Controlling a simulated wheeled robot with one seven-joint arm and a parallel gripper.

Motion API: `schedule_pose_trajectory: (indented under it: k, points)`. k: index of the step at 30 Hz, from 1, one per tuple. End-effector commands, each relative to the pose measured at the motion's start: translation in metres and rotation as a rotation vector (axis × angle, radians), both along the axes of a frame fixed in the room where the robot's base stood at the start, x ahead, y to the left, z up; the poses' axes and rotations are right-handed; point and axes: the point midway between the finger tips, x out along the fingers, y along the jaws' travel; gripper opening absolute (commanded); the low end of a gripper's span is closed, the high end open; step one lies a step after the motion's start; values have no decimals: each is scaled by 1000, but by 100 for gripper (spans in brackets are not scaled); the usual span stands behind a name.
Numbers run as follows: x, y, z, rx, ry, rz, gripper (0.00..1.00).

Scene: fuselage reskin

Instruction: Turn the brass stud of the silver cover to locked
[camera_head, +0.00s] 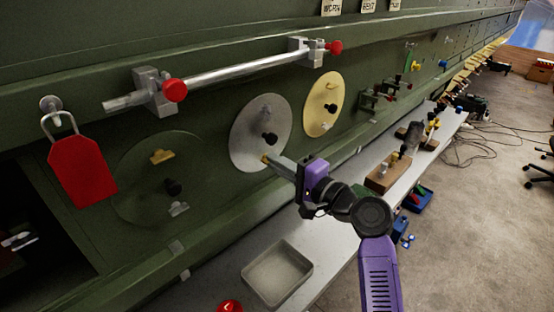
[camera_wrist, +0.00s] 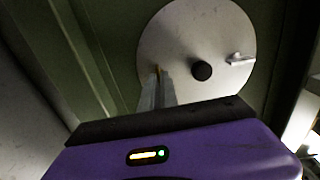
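The silver cover (camera_head: 246,128) is a round disc on the green fuselage wall, with a black knob (camera_head: 269,139) near its middle and a silver stud (camera_head: 267,112) above the knob. The brass stud (camera_head: 263,158) sits near the cover's lower edge, mostly hidden by my fingertips. My gripper (camera_head: 270,161) reaches in from the right with its fingers at this stud. In the wrist view, the silver cover (camera_wrist: 185,35) fills the upper middle, and a sliver of the brass stud (camera_wrist: 157,68) shows between the close-set fingertips (camera_wrist: 156,74). Its exact angle is hidden.
A yellow cover (camera_head: 324,100) is right of the silver one; a green cover (camera_head: 140,185) is left. A metal bar (camera_head: 240,68) with red knobs runs above. A red tag (camera_head: 82,172) hangs left. A tray (camera_head: 278,272) lies on the bench below.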

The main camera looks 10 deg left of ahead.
Motion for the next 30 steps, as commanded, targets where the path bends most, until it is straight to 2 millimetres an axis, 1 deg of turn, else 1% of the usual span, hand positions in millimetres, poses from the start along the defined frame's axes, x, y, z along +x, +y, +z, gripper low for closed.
schedule_pose_trajectory:
  k: [16,18,20,30]
  points:
    - [1,-1,-1,16,21,-3,0]
    - [1,-1,-1,16,21,-3,14]
    - [1,-1,-1,16,21,-2,26]
    - [-1,-2,-1,16,21,-1,26]
